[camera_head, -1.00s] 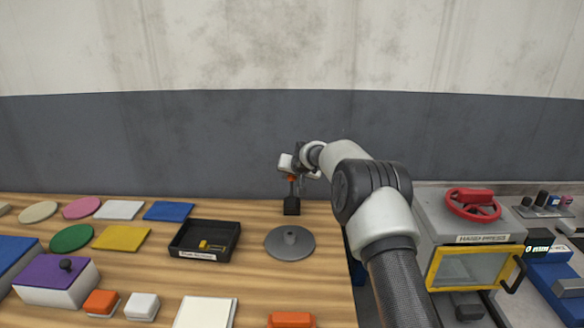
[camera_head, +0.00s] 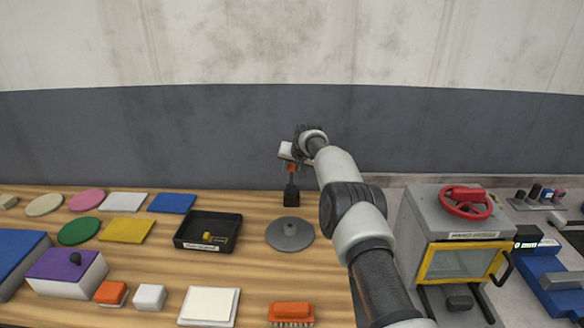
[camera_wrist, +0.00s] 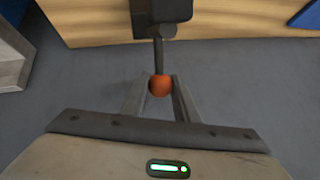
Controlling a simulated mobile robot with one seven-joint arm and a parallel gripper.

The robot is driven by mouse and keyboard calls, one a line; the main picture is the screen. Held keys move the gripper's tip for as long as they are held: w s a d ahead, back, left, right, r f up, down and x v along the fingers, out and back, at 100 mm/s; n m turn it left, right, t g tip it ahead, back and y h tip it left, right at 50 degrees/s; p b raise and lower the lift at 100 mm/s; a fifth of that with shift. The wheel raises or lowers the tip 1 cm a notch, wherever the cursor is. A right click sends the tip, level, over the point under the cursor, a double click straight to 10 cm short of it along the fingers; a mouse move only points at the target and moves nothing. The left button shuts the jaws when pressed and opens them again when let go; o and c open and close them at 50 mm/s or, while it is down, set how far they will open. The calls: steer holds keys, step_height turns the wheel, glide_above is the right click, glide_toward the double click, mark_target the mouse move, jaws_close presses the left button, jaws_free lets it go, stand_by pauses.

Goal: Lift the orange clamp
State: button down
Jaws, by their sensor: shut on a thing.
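The orange clamp shows as an orange ball-shaped knob (camera_head: 291,169) on a thin dark stem, which rises from a dark block (camera_head: 291,198) at the table's back edge. My gripper (camera_head: 290,166) is at the knob, above the block, with the wall behind. In the wrist view, my gripper (camera_wrist: 160,84) has its two fingers on either side of the orange knob (camera_wrist: 160,87), shut on it. The stem runs from the knob to the dark block (camera_wrist: 155,18) at the table edge. The contact faces of the fingers are partly hidden.
A grey disc with a hub (camera_head: 290,235) lies just in front of the block. A black tray (camera_head: 180,243) is to its left, an orange brush (camera_head: 291,311) nearer me. The grey press (camera_head: 420,220) stands to the right of my arm.

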steer(key=c, duration=1.4)
jaws_free()
steer(key=b+v, duration=0.2)
steer(key=v, duration=1.5)
steer(key=shift+s+r, duration=0.1)
steer(key=shift+s, duration=0.1)
steer(key=shift+r, duration=0.1)
